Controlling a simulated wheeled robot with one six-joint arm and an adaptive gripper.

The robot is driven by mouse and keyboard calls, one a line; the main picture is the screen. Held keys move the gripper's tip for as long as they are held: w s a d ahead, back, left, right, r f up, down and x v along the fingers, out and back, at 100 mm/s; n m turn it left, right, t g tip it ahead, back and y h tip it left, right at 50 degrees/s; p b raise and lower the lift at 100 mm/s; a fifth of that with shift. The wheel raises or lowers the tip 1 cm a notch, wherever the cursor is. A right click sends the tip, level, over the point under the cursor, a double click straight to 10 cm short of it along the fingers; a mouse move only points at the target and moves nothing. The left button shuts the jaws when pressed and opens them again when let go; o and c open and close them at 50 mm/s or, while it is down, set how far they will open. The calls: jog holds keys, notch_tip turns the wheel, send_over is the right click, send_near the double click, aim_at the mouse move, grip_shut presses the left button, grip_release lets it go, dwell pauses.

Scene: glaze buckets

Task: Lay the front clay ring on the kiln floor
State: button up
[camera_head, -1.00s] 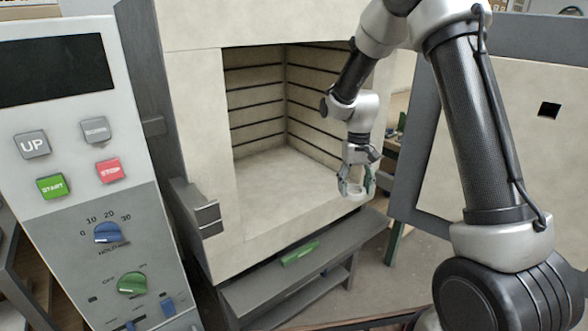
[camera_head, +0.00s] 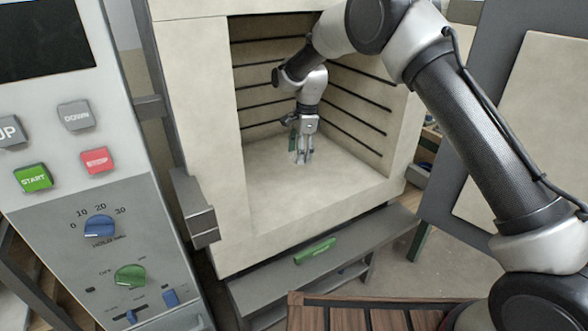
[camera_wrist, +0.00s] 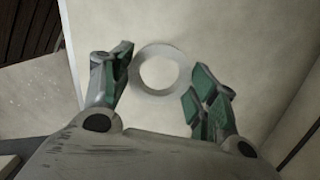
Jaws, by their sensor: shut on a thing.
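My gripper (camera_head: 302,155) is inside the open kiln, pointing down over the kiln floor (camera_head: 285,195). In the wrist view the pale clay ring (camera_wrist: 147,88) sits between the two green-padded fingers (camera_wrist: 160,85), which are shut on it from both sides. The ring's face and round hole show clearly there. In the head view the ring is too small and pale to make out at the fingertips. The gap between ring and floor cannot be told exactly.
The kiln's side walls carry dark grooves (camera_head: 350,118) and stand around my arm. The kiln's front sill (camera_head: 310,230) is clear. A control panel (camera_head: 95,200) stands at left, an open kiln door (camera_head: 530,120) at right. A grey step (camera_head: 320,260) lies below. The visible kiln floor is empty.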

aim_at(299, 181)
notch_tip(299, 181, down, 9)
jog(key=shift+r, duration=0.15)
jog(key=shift+f, duration=0.2)
jog(key=o, duration=1)
jog(key=shift+o, duration=0.2)
notch_tip(299, 181, up, 8)
jog(key=shift+w+d, duration=0.15)
jog(key=shift+d, duration=0.3)
jog(key=shift+f, duration=0.1)
